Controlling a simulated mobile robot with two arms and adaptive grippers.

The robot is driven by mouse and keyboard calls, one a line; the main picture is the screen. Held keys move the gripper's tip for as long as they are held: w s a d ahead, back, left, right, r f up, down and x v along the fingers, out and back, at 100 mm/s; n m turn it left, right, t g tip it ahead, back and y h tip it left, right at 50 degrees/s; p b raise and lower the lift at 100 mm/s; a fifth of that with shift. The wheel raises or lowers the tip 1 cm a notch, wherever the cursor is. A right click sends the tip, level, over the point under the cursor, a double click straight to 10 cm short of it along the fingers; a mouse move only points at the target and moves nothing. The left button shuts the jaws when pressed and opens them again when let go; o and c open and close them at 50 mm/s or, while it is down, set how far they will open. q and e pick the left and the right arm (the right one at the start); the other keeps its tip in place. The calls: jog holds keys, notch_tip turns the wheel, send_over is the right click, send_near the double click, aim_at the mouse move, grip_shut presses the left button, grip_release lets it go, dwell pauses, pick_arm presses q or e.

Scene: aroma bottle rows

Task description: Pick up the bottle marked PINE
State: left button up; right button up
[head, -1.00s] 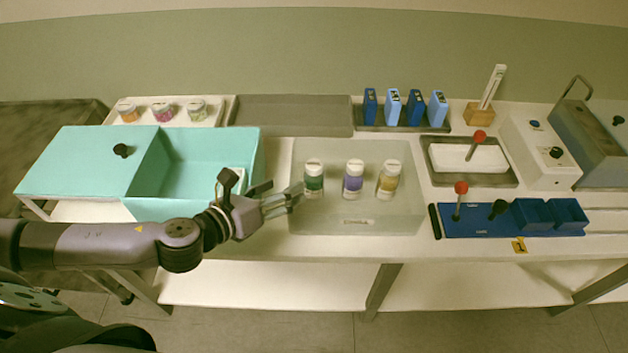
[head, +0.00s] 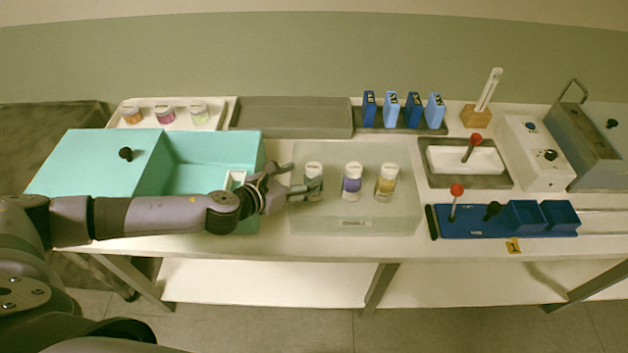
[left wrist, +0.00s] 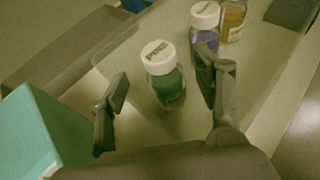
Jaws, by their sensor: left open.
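The bottle marked PINE (left wrist: 164,75) has a white cap and green contents and stands upright. In the head view the PINE bottle (head: 313,182) is the leftmost of three bottles in the pale tray (head: 353,224). My left gripper (head: 303,178) is open, just left of the PINE bottle and partly in front of it. In the left wrist view my left gripper (left wrist: 160,95) has its fingers spread on either side of the bottle, and the bottle lies a little beyond them. I cannot tell whether a finger touches it. My right gripper is not in view.
A bottle with purple contents (head: 352,184) and one with amber contents (head: 387,183) stand to the right in the tray. A teal box (head: 95,165) is on the left. A grey tray (head: 290,117) lies behind. A blue rack (head: 470,222) is on the right.

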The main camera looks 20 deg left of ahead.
aim_at(308, 173)
pick_arm(q)
jog(key=shift+p+x, duration=0.5)
jog(key=shift+x, duration=2.4)
jog(key=shift+r, duration=0.1)
jog(key=shift+c, duration=0.5)
grip_shut()
